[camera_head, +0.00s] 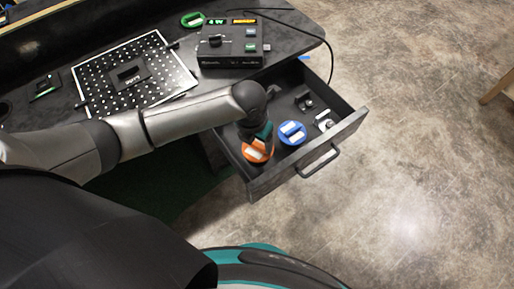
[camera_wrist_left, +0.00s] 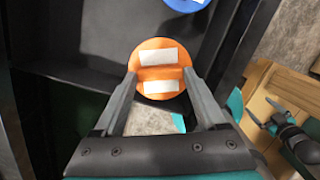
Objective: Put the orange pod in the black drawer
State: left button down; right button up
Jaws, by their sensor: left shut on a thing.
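The black drawer (camera_head: 325,159) is pulled open below the desk, with its handle (camera_head: 319,165) on the front. The orange pod (camera_head: 258,151), round with white labels on top, is at the drawer's near left corner. My left gripper (camera_head: 259,139) is shut on it. In the left wrist view the orange pod (camera_wrist_left: 160,58) sits between the tips of my left gripper's fingers (camera_wrist_left: 160,77). I cannot tell whether the pod touches the drawer floor.
A blue pod (camera_head: 292,132) lies in the drawer beside the orange one, with small metal and black parts (camera_head: 305,101) further right.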

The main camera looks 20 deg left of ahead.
aim_at(256, 146)
pick_arm(q)
notch_tip(256, 146, down, 4)
jog(key=shift+r+b, duration=0.1)
jog(key=shift+b, duration=0.55)
grip_release()
pick_arm(e)
jog(key=shift+w+d+f, duration=0.3)
jog(key=shift+w+f, duration=0.05)
jog(key=shift+w, duration=0.15)
jog(key=shift+w+d+f, duration=0.3)
jog(key=shift+w+f, duration=0.05)
jog(key=shift+w, duration=0.15)
